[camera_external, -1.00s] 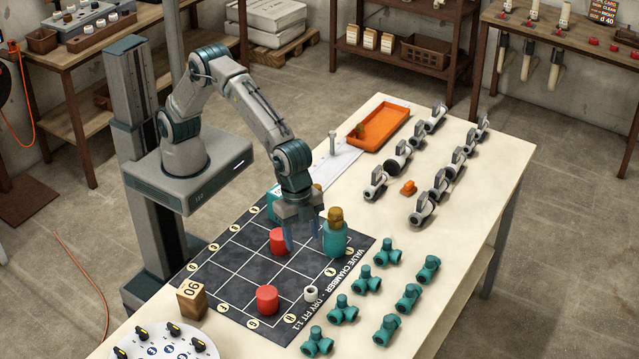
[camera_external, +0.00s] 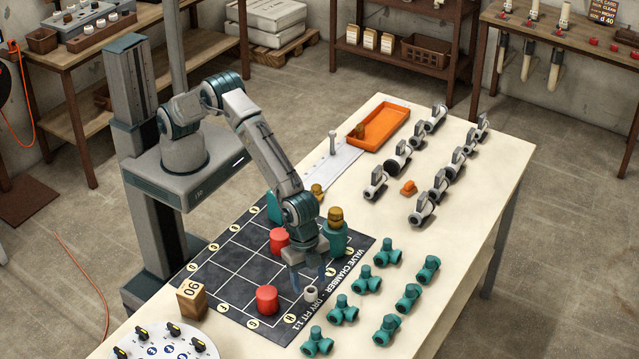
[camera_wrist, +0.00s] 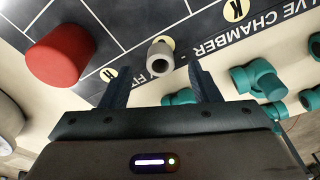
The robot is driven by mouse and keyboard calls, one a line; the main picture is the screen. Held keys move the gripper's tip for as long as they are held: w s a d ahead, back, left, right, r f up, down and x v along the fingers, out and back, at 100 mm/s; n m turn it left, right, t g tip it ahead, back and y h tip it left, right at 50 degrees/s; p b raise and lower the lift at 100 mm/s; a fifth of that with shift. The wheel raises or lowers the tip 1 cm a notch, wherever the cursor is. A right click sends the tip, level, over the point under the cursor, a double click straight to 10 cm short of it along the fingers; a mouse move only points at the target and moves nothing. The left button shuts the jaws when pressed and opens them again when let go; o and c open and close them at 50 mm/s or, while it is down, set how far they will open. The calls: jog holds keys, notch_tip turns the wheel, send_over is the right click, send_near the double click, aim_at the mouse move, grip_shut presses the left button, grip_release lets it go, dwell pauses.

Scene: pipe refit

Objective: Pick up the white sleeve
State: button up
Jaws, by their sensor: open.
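The white sleeve (camera_external: 311,294) is a small, short hollow piece on the right edge of the dark grid mat (camera_external: 222,301), near the lettering. In the wrist view the white sleeve (camera_wrist: 161,54) shows at upper middle, its dark bore facing the camera. My gripper (camera_external: 308,279) is low over the mat, close to the sleeve. In the wrist view my gripper (camera_wrist: 160,85) is open, its two dark fingers spread to either side of the sleeve's line. The sleeve is ahead of the fingertips, and no contact shows.
A red cylinder (camera_external: 267,299) stands left of the sleeve and another red cylinder (camera_external: 279,240) behind. A teal valve with a brass top (camera_external: 335,236) stands close to my wrist. Several teal fittings (camera_external: 343,309) lie to the right. A wooden block (camera_external: 191,299) sits at the mat's left corner.

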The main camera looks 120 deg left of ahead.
jog(key=shift+w+d+f, duration=0.1)
jog(key=shift+w+f, duration=0.05)
jog(key=shift+f, duration=0.6)
jog(key=shift+w+d+f, duration=0.1)
jog(key=shift+f, duration=0.6)
jog(key=c, duration=1.1)
jog(key=shift+o, duration=0.2)
jog(key=shift+r, duration=0.15)
